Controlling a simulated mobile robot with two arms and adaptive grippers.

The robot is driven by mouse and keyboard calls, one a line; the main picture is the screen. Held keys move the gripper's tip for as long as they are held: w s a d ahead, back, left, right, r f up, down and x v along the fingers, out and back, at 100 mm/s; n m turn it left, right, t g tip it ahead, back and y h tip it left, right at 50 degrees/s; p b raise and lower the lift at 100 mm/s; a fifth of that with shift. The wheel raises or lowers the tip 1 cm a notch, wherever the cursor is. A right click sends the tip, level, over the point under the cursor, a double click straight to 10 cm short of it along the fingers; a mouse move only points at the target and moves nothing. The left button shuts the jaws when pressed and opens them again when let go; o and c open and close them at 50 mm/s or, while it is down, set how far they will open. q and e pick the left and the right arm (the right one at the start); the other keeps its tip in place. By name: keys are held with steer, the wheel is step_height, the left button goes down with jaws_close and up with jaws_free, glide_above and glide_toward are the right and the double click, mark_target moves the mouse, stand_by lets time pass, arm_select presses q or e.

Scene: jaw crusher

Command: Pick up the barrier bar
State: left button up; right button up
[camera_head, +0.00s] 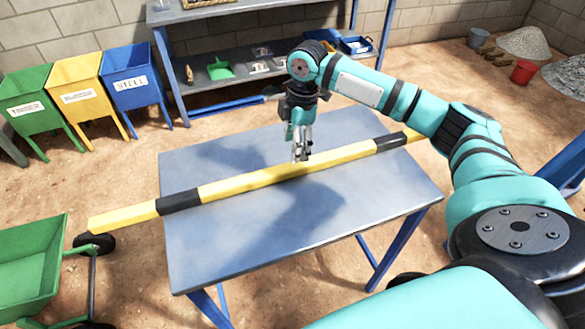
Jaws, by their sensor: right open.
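The barrier bar (240,184) is a long yellow bar with black bands. It lies slantwise across the blue-grey table (300,220), and both ends stick out past the table's sides. My right gripper (300,156) points down over the bar, near its middle. The gripper is open. It hides a small part of the bar, and I cannot tell whether its fingers touch it. My left gripper is not in view.
Green, yellow and blue bins (130,82) stand at the back left. A blue shelf (255,70) with a green dustpan stands behind the table. A green wheelbarrow (30,265) is at the front left, near the bar's left end. A red bucket (523,72) and gravel piles are far right.

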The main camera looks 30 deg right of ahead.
mark_target(293, 165)
steer(key=f, duration=0.3)
steer(key=shift+a+f, duration=0.2)
steer(key=shift+f, duration=0.05)
step_height(293, 165, down, 4)
steer(key=shift+f+p, duration=0.2)
steer(key=shift+p, duration=0.15)
steer(key=shift+w+f, duration=0.1)
steer(key=shift+f, duration=0.15)
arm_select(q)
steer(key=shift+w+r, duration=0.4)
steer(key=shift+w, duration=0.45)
arm_select(e)
jaws_close()
steer(key=shift+r, duration=0.1)
